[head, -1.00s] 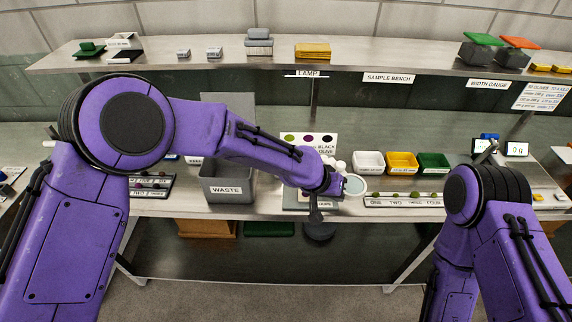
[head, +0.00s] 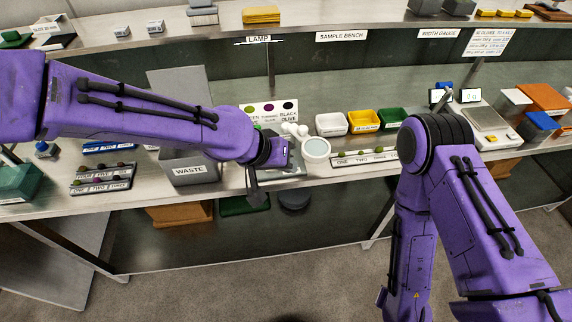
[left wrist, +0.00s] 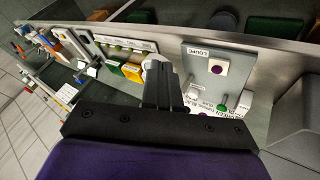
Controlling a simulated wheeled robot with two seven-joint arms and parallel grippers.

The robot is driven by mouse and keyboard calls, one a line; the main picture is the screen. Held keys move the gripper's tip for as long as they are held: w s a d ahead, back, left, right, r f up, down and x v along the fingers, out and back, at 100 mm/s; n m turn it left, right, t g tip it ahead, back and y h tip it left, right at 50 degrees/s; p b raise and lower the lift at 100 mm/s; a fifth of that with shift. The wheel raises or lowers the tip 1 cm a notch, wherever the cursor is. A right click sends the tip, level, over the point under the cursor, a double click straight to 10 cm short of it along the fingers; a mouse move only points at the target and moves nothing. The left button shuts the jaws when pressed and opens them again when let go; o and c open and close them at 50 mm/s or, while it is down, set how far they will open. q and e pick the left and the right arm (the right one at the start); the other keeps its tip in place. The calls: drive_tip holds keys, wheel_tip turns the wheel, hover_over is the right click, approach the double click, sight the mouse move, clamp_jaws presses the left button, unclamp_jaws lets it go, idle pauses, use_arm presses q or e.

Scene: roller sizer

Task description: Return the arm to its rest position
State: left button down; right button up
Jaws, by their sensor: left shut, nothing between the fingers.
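My left arm reaches in from the left in the head view. Its gripper (head: 256,192) hangs at the bench's front edge, between the grey waste bin (head: 190,170) and the round loupe lens (head: 316,150). In the left wrist view the gripper fingers (left wrist: 163,85) are together with nothing between them. They are apart from the loupe plate (left wrist: 200,82), which carries a purple olive (left wrist: 217,69) on a white holder. My right arm (head: 480,220) is bent at the right with its forearm pointing down. Its gripper is out of the picture.
White (head: 331,124), yellow (head: 363,121) and green (head: 392,119) trays stand right of the loupe. A numbered olive rack (head: 365,158) lies before them. A scale (head: 486,117) is at the right. An upper shelf (head: 300,38) runs behind. Floor space before the bench is clear.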

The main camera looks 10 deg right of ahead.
use_arm(q)
drive_tip(key=shift+s+a+r, duration=0.1)
drive_tip(key=shift+a+r, duration=0.05)
drive_tip(key=shift+a, duration=0.1)
drive_tip(key=shift+d, duration=0.1)
drive_tip(key=w+a+n+t, duration=0.2)
drive_tip(key=w+n+t, duration=0.1)
drive_tip(key=w+t, duration=0.1)
drive_tip(key=s+a+f+n+t+y+b, duration=0.1)
drive_tip(key=a+f+n+y+b, duration=0.15)
drive_tip(key=a+f, duration=0.6)
drive_tip(key=s+a+f+n+y+b, duration=0.1)
drive_tip(key=a+f+n+y, duration=0.15)
drive_tip(key=a+f, duration=0.6)
drive_tip(key=s+a+f+g+y+b, duration=0.1)
drive_tip(key=s+a+f, duration=0.4)
drive_tip(key=s+f, duration=0.2)
drive_tip(key=s+a+f+n+g+y+b, duration=0.1)
drive_tip(key=s+a+f, duration=0.4)
drive_tip(key=s, duration=0.5)
drive_tip(key=s+a+f+n+g+y+b, duration=0.1)
drive_tip(key=s+a+f+g+y+b, duration=0.2)
drive_tip(key=s+f, duration=0.6)
drive_tip(key=shift+a+f, duration=0.4)
drive_tip(key=shift+a, duration=0.85)
